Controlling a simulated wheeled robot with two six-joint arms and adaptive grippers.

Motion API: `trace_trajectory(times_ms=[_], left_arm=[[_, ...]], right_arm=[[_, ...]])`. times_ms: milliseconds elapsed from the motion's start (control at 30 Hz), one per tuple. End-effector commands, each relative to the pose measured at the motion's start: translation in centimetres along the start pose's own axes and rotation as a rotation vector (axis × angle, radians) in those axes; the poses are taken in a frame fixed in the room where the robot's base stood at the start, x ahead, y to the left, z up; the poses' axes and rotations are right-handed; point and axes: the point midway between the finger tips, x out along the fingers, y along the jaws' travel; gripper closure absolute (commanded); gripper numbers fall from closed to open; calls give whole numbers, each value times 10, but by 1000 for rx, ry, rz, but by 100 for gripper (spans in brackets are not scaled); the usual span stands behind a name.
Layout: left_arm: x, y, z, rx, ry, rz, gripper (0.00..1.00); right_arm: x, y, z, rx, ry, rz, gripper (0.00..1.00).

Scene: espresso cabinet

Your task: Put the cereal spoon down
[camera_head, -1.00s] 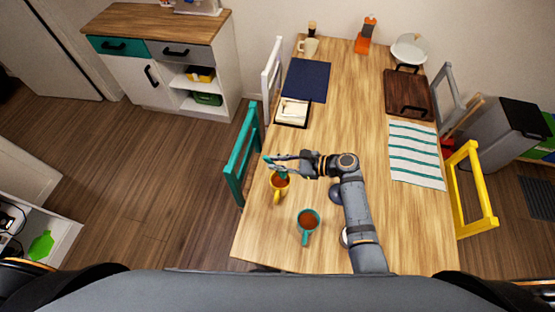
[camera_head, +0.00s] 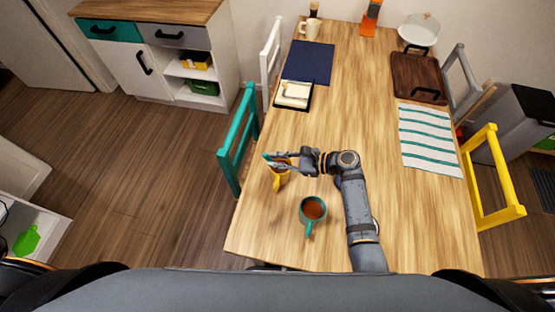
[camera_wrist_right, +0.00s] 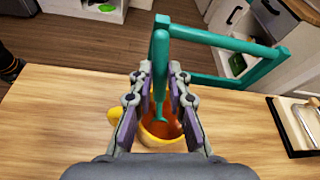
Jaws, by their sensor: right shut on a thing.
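The teal spoon (camera_wrist_right: 160,50) is held upright between the fingers of my right gripper (camera_wrist_right: 158,75) in the wrist view. Its lower end reaches down over or into the yellow mug (camera_wrist_right: 166,147), which has reddish-brown contents; contact with the mug cannot be told. In the head view, my right gripper (camera_head: 279,160) is above the yellow mug (camera_head: 278,181), near the table's left edge, and covers part of it. Only a small teal bit of the spoon (camera_head: 266,156) shows there. My left gripper is not in view.
A teal mug (camera_head: 312,209) with brown contents stands nearer me, right of the yellow mug. A teal chair (camera_head: 236,140) is just left of the table. A black tray (camera_head: 304,107) with light contents and a striped cloth (camera_head: 430,140) lie farther off. The middle of the table (camera_head: 350,110) is clear.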

Motion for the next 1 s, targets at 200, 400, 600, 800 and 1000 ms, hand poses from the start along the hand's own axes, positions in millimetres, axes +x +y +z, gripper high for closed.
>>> trace_trajectory(times_ms=[200,400,600,800,1000], left_arm=[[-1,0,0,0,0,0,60],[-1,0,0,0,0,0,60],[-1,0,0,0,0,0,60],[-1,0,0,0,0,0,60],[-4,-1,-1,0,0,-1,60]], right_arm=[[0,0,1,0,0,0,72],[0,0,1,0,0,0,57],[0,0,1,0,0,0,57],[0,0,1,0,0,0,57],[-6,0,-1,0,3,0,57]])
